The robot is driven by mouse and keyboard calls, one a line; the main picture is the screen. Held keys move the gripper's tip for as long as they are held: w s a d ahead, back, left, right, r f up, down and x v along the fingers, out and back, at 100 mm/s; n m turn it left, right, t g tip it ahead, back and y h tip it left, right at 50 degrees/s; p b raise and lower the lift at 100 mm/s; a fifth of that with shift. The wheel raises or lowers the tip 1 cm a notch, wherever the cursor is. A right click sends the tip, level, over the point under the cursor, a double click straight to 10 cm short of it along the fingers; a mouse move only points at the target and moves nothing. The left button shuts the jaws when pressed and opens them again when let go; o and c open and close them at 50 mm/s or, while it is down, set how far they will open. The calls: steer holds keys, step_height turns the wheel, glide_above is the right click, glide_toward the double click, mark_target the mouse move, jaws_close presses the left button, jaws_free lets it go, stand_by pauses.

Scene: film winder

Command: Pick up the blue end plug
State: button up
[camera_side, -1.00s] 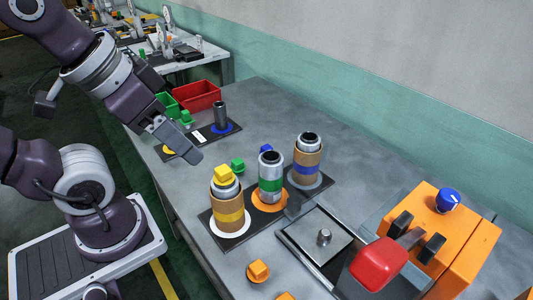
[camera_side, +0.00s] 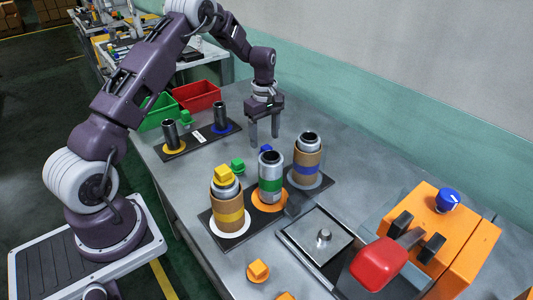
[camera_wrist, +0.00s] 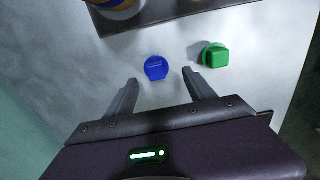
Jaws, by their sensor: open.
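The blue end plug (camera_wrist: 156,68) lies on the grey table and shows in the wrist view just beyond and between my fingertips. In the side view the blue end plug (camera_side: 265,149) is partly hidden behind the green-banded roll. My gripper (camera_side: 264,141) points down above the table behind the rolls, near the plug. In the wrist view my gripper (camera_wrist: 160,77) has its two fingers spread apart with nothing between them. I cannot tell the exact height of the fingertips over the plug.
A green plug (camera_wrist: 215,56) lies close to the blue one. Banded rolls stand on a black board: yellow (camera_side: 228,204), green (camera_side: 270,180) and blue (camera_side: 306,160). Red (camera_side: 198,96) and green bins (camera_side: 157,112) stand at the back left. Bare table lies right of my gripper.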

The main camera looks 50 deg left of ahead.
mark_target(266, 147)
steer(key=f, duration=0.6)
steer(key=shift+w+f, duration=0.15)
steer(key=shift+w, duration=0.15)
steer(key=c, duration=1.3)
